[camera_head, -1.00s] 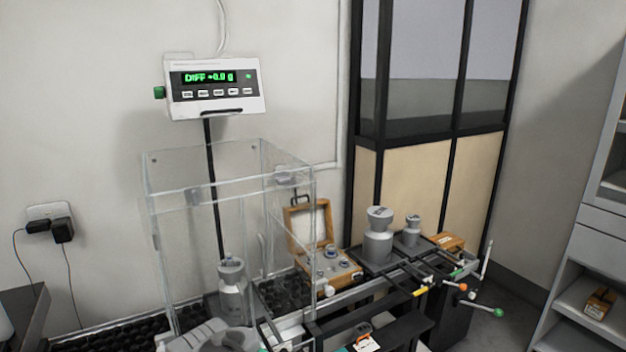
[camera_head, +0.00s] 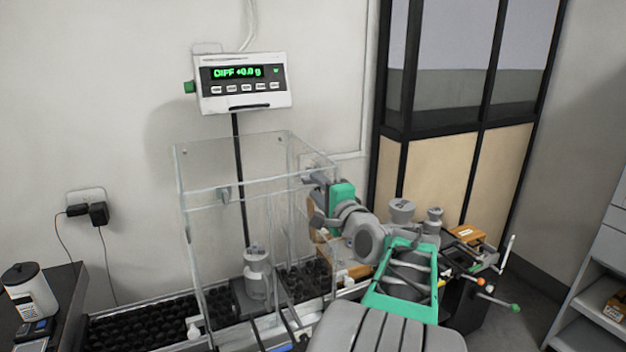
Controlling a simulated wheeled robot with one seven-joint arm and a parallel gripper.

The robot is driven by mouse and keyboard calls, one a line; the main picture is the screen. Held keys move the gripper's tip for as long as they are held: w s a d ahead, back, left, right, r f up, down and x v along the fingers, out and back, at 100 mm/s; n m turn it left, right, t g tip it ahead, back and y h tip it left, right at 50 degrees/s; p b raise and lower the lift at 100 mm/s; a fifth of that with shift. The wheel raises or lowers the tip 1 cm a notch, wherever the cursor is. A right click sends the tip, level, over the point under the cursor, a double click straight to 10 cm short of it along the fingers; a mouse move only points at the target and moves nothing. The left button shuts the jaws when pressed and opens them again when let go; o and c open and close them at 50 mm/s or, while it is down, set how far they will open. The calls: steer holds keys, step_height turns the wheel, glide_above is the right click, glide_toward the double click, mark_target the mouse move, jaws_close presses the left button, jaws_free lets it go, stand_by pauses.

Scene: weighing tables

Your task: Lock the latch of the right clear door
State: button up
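The clear enclosure (camera_head: 235,190) stands on the table in the middle of the head view, with clear panels and a grey weight (camera_head: 257,275) inside. Its right clear door (camera_head: 312,250) appears as the right-hand panel, upright and see-through. The latch of that door is hidden or cannot be told apart from the grey gripper parts at the panel's upper edge. My gripper (camera_head: 313,195), with a green section behind it, is right at the upper part of the right panel. Whether it touches the panel, and how its fingers stand, cannot be made out.
A display reading "DIFF +0.0 g" (camera_head: 242,82) stands on a pole behind the enclosure. My arm covers much of the wooden box (camera_head: 345,270). Grey weights (camera_head: 401,211) stand behind my arm, and coloured-knob rods (camera_head: 514,307) stick out at right.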

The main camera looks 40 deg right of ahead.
mark_target(309, 180)
steer(key=x, duration=0.2)
steer(key=shift+w, duration=0.4)
steer(key=shift+c, duration=0.5)
jaws_close()
